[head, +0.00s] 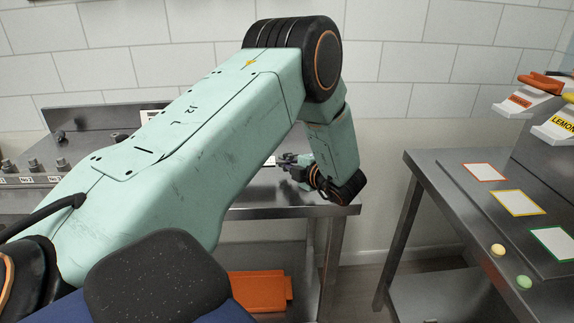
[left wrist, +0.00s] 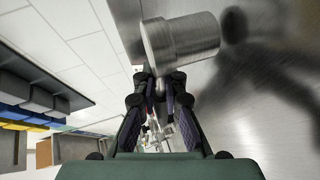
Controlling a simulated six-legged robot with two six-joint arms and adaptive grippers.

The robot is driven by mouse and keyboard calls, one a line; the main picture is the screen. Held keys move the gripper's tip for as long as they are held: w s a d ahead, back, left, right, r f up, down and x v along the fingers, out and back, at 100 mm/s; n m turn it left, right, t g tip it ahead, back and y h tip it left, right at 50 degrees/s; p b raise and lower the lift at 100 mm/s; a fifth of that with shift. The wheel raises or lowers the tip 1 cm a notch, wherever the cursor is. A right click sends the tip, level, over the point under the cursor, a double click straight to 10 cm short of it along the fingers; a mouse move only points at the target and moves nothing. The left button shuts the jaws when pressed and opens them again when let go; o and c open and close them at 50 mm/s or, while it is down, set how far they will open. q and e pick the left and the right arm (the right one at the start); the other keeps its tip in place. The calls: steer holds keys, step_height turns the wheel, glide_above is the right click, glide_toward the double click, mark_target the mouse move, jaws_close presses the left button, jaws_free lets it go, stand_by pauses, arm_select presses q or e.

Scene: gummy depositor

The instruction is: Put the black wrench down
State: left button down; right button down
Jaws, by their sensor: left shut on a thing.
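In the head view my left gripper (head: 291,161) is over the right end of the back steel table, partly hidden by its own wrist. In the left wrist view its fingertips (left wrist: 159,86) are closed together on a small greyish thing (left wrist: 160,89). Only a little of that thing shows between the tips, and I cannot make out its shape. No black wrench can be clearly picked out in either view. A steel cylinder (left wrist: 182,42) with a wider end stands just beyond the fingertips; I cannot tell whether they touch it. My right gripper is not in view.
The back steel table (head: 290,211) carries a panel of knobs (head: 30,178) at its left. An orange box (head: 258,290) is below it. A gap separates the tables.

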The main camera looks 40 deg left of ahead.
arm_select(q)
steer(key=shift+w+f, duration=0.25)
steer(key=shift+f, duration=0.15)
steer(key=shift+s+f, duration=0.1)
steer(key=shift+s, duration=0.05)
steer(key=c, duration=1.7)
jaws_free()
steer(key=shift+o, duration=1.3)
steer(key=shift+r, duration=0.25)
steer(key=v, duration=1.2)
